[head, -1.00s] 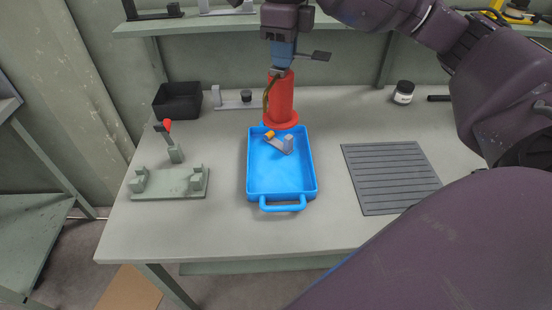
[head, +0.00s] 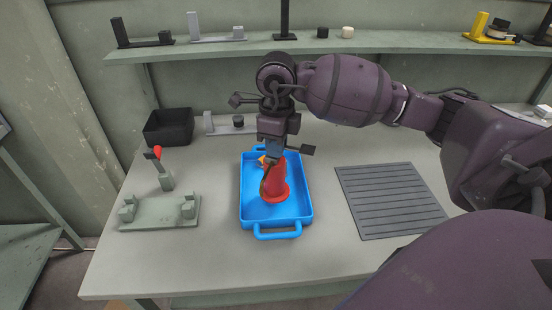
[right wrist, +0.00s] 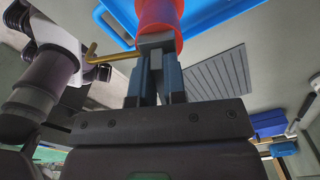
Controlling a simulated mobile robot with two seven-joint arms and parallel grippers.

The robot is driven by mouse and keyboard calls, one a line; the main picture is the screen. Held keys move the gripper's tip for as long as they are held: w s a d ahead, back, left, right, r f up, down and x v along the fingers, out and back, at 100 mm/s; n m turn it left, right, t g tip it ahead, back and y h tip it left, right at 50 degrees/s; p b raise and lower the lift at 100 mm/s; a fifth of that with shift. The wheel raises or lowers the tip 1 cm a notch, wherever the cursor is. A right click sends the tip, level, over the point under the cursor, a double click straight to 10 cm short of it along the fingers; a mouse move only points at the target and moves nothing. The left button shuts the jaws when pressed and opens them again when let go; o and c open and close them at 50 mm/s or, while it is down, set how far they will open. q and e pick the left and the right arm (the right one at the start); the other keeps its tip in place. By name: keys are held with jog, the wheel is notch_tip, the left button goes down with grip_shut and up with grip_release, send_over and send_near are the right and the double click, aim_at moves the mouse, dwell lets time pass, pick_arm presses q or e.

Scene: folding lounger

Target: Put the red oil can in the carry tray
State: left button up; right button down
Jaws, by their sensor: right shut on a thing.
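The red oil can (head: 274,185) is upright over the inside of the blue carry tray (head: 253,212), within its rim in the head view. I cannot tell whether its base touches the tray floor. My right gripper (head: 272,158) is above the can and shut on its top. In the right wrist view the fingers (right wrist: 156,75) meet the red can (right wrist: 158,14), and its brass spout (right wrist: 112,57) sticks out to the left. The tray (right wrist: 215,14) shows behind it. My left gripper is not in view.
A black bin (head: 168,127) and a green fixture with a red-knobbed lever (head: 160,211) stand left. A grey slatted mat (head: 390,200) lies right. A shelf (head: 370,42) runs behind.

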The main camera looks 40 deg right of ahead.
aim_at(276, 160)
jog(key=shift+f, duration=2.05)
jog(key=c, duration=1.2)
grip_release()
jog(key=shift+b, duration=0.3)
jog(key=shift+o, duration=0.2)
notch_tip(276, 160, up, 12)
jog(key=shift+r+p, duration=0.1)
jog(key=shift+p, duration=0.55)
